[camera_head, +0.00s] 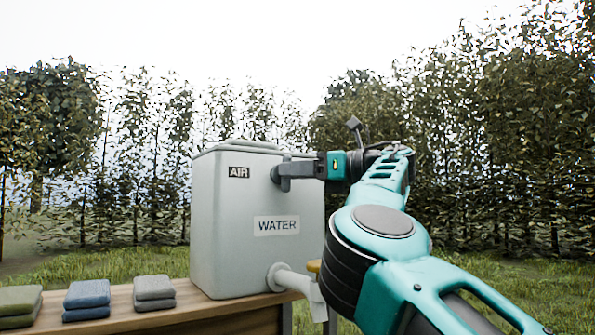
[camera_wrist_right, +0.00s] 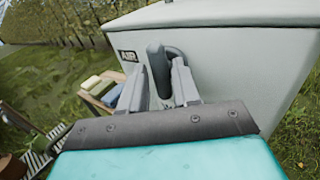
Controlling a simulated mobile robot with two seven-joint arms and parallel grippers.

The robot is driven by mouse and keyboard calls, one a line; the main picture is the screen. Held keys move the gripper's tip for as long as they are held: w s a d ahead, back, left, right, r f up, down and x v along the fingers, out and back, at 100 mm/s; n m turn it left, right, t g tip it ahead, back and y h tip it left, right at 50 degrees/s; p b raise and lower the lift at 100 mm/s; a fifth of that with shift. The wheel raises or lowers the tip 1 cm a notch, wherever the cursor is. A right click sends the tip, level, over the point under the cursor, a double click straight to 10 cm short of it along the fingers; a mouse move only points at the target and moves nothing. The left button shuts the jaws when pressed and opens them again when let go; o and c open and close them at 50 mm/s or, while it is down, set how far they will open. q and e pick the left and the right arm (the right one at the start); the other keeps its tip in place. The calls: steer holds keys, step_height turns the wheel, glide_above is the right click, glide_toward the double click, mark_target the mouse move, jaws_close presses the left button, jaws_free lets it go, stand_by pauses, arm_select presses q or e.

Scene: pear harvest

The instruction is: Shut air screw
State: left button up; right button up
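A pale grey water tank (camera_head: 230,255) stands on a wooden bench, with an AIR label (camera_head: 239,172) high on its front and a WATER label (camera_head: 277,225) lower. My right gripper (camera_head: 280,174) is at the tank's upper front, just right of the AIR label. In the right wrist view, its fingers (camera_wrist_right: 160,88) are apart, with a dark grey upright piece (camera_wrist_right: 157,68) showing between their tips. This piece may be the air screw; I cannot tell whether the fingers touch it. In the head view the gripper hides that spot. My left gripper is out of view.
Folded cloths, green (camera_head: 18,303), blue (camera_head: 87,297) and grey (camera_head: 154,291), lie on the bench (camera_head: 190,309) left of the tank. A white spout (camera_head: 290,280) juts from the tank's lower front, with a yellow part (camera_head: 314,266) beside my arm. Grass and tree rows lie behind.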

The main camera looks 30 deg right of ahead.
jaws_close()
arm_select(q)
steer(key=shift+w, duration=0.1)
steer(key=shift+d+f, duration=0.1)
